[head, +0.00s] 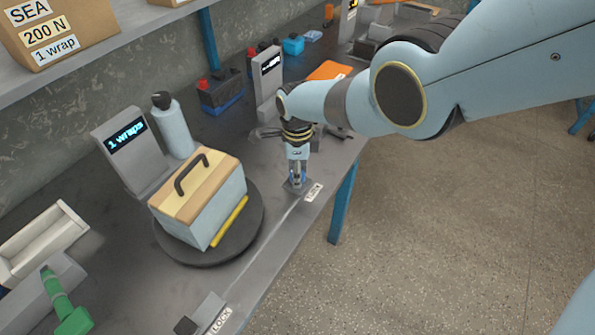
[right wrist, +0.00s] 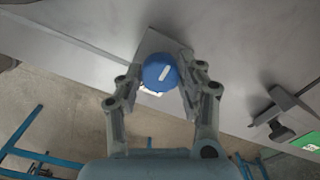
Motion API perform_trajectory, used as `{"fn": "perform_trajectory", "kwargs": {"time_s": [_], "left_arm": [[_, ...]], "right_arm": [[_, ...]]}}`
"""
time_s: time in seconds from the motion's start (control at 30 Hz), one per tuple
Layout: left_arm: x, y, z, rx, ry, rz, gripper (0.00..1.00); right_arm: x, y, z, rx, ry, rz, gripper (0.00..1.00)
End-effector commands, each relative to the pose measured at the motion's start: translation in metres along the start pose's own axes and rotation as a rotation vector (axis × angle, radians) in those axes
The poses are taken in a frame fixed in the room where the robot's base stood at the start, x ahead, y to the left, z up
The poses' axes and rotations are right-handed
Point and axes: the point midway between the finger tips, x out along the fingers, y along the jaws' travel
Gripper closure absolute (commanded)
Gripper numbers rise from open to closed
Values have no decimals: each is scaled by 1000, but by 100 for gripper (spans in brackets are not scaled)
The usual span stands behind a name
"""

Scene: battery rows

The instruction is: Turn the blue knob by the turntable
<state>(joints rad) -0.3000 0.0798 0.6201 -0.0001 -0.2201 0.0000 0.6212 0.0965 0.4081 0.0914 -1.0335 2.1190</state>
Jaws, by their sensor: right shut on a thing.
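The blue knob (right wrist: 160,73) sits on a small grey base plate and carries a white pointer mark, seen in the right wrist view. My right gripper (right wrist: 160,78) has its two fingers on either side of the knob, shut on it. In the head view the right gripper (head: 297,179) points straight down at the table's front edge, and it mostly hides the knob. The dark round turntable (head: 250,225) stands to the left of it, bearing a pale blue box (head: 222,213) with a wooden lid and dark handle. My left gripper is not in view.
A display reading "1 wraps" (head: 127,138) and a pale bottle (head: 172,128) stand behind the turntable. A LOCK label (head: 221,320) is at the front edge, with a green-handled tool (head: 65,310) at the lower left. Bare tabletop (head: 270,240) lies between turntable and edge.

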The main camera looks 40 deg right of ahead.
Motion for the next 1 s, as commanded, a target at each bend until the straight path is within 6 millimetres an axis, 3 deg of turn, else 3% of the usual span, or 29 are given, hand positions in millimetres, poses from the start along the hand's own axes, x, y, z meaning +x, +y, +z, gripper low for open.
{"fn": "perform_trajectory", "kwargs": {"time_s": [0.03,0.2,0.67,0.87,1.0], "left_arm": [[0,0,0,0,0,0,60],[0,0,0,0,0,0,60],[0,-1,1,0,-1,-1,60],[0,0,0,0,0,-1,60],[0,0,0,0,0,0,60]], "right_arm": [[-2,-3,2,1,-4,-6,59],[-1,-2,1,0,-2,-4,39],[-8,-2,1,0,-2,-3,39],[-27,0,0,0,-2,-4,39],[-51,-1,1,-1,-3,-6,39]]}}
